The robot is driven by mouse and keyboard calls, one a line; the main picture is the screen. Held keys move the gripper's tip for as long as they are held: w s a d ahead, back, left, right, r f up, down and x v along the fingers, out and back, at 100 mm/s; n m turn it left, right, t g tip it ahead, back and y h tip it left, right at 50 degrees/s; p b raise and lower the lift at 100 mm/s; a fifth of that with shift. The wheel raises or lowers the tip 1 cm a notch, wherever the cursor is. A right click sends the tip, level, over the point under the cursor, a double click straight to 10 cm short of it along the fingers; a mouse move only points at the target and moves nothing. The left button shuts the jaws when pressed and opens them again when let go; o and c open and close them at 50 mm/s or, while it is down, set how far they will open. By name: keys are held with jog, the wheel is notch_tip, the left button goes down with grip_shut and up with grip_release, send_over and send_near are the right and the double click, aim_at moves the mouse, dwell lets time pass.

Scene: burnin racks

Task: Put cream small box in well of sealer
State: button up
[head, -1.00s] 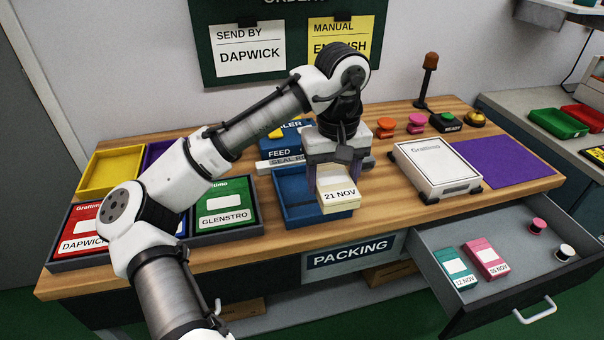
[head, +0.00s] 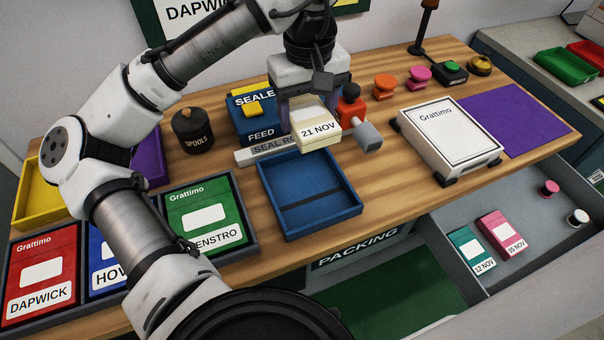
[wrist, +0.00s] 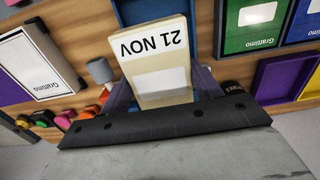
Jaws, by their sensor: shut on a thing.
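The cream small box (head: 318,129) carries a label reading "21 NOV". My gripper (head: 308,112) is shut on it and holds it above the front right part of the sealer. The box also shows in the wrist view (wrist: 158,62), between the finger pads. The blue sealer (head: 252,112) stands at the back of the bench, with "FEED" on its front and a grey "SEAL RO..." strip (head: 262,150) before it. The held box and my gripper cover the sealer's right part, and I cannot make out its well.
An empty blue tray (head: 318,222) lies in front of the sealer. A red-orange part with a grey knob (head: 368,136) stands close right of the box. A black spools pot (head: 192,130) is left. The white Grattimo box (head: 450,140) is right. An open drawer (head: 520,225) holds small boxes.

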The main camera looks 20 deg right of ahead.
aim_at(306, 189)
notch_tip(306, 189, down, 19)
jog(key=shift+s+p, duration=0.1)
jog(key=shift+p, duration=0.3)
jog(key=shift+f, duration=0.2)
jog(key=o, duration=1)
jog(key=shift+o, duration=0.2)
jog(key=shift+r, duration=0.1)
notch_tip(306, 189, up, 12)
jog(key=shift+r, duration=0.1)
